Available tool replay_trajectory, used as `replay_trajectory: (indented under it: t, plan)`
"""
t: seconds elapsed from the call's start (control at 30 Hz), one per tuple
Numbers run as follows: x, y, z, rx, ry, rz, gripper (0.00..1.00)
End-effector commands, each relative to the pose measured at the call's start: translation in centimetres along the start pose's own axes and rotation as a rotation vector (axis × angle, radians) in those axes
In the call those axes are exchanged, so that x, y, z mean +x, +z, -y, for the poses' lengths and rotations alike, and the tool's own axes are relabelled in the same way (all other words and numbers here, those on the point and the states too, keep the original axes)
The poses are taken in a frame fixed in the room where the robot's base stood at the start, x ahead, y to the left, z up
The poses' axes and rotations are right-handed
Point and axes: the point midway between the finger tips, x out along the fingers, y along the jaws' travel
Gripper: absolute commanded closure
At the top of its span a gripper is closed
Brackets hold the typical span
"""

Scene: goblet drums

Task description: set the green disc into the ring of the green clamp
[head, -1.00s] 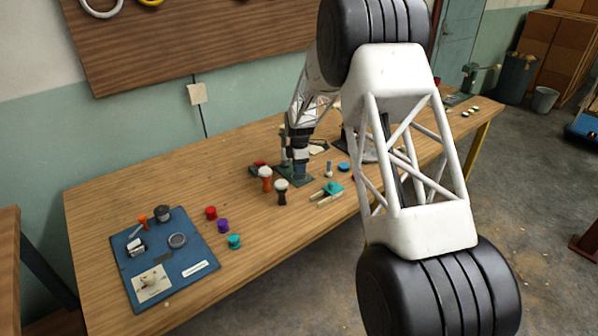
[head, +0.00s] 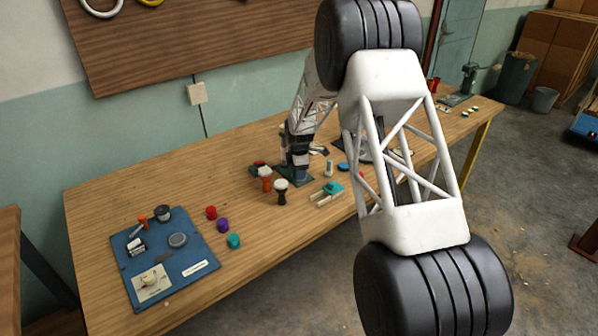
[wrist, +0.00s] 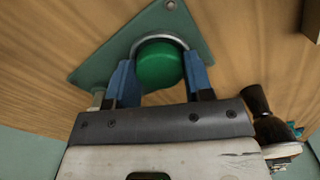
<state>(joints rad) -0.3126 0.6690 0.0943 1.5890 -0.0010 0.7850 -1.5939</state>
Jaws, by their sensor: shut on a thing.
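My gripper (wrist: 160,85) is shut on the green disc (wrist: 160,62), with one blue finger on each side of it. The green clamp's plate (wrist: 91,75) lies below on the table, and a thin grey ring (wrist: 163,37) curves around the far edge of the disc. Whether the disc is down inside the ring or just above it, I cannot tell. In the head view my gripper (head: 301,177) is low over the green clamp (head: 284,180), and the disc is hidden there.
A dark goblet drum (head: 282,191) and an orange one (head: 265,179) stand just in front of the clamp. A teal-topped wooden piece (head: 331,192) lies to the right. A blue board (head: 168,262) with parts fills the table's left end. Red, purple and teal pieces lie beside it.

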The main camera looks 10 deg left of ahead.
Motion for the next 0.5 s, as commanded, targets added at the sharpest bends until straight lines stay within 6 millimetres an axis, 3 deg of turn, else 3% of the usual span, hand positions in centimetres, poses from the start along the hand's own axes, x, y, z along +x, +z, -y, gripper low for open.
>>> replay_trajectory:
  t: [0.03, 0.07, 0.2, 0.5]
  plan:
    - [0.92, 0.00, 0.14, 0.000, -0.005, 0.000, 0.74]
    - [0.95, 0.00, 0.14, 0.000, -0.005, 0.000, 0.48]
    - [1.20, 0.00, 0.29, 0.000, -0.009, 0.000, 0.28]
    - [1.77, -0.01, 0.70, 0.000, -0.020, 0.000, 0.28]
